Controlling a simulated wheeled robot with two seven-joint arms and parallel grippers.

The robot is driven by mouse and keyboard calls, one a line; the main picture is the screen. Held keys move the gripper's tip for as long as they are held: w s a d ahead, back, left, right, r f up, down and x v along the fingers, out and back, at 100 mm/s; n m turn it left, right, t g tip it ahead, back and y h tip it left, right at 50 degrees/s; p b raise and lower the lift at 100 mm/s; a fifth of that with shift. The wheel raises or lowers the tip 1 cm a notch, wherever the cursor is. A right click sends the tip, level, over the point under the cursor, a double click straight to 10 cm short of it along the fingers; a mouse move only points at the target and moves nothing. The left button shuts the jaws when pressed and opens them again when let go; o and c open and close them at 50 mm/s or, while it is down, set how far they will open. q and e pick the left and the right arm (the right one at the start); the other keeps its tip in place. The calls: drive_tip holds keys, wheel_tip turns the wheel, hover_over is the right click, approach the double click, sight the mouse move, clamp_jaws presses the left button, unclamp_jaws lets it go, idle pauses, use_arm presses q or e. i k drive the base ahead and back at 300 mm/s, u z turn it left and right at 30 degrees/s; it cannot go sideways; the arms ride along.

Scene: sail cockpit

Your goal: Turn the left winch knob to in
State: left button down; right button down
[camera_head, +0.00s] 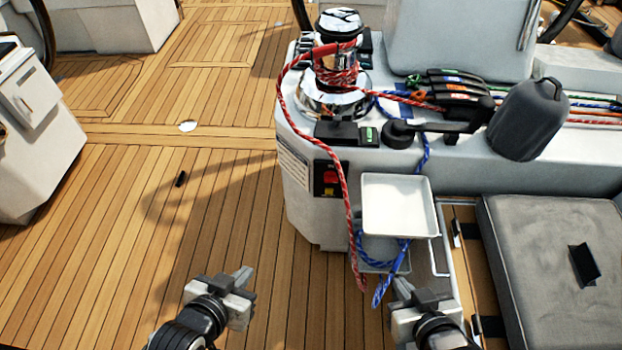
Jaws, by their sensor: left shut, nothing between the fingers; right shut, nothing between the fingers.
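A chrome winch (338,65) with red rope wound around it stands on the white cockpit console (300,225). A black round knob with a lever (398,134) sits on the console top, right of a small black box with a green label (345,132). A red and black switch panel (330,179) is on the console's front face. I cannot tell which of these is the left winch knob, and no "in" marking is readable. My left gripper (243,275) is shut and empty over the deck, front left of the console. My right gripper (402,286) is shut and empty below the white tray.
A white tray (398,205) juts from the console front, with blue rope (385,285) hanging below. Red rope (343,190) hangs down the front. Rope clutches (455,90) and a dark grey bag (527,120) are on the right. A grey cushion (535,270) lies right. Open teak deck (120,230) is left.

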sight(329, 176)
drive_tip(key=u, duration=2.1)
drive_tip(key=i, duration=1.2)
drive_tip(key=z, duration=2.75)
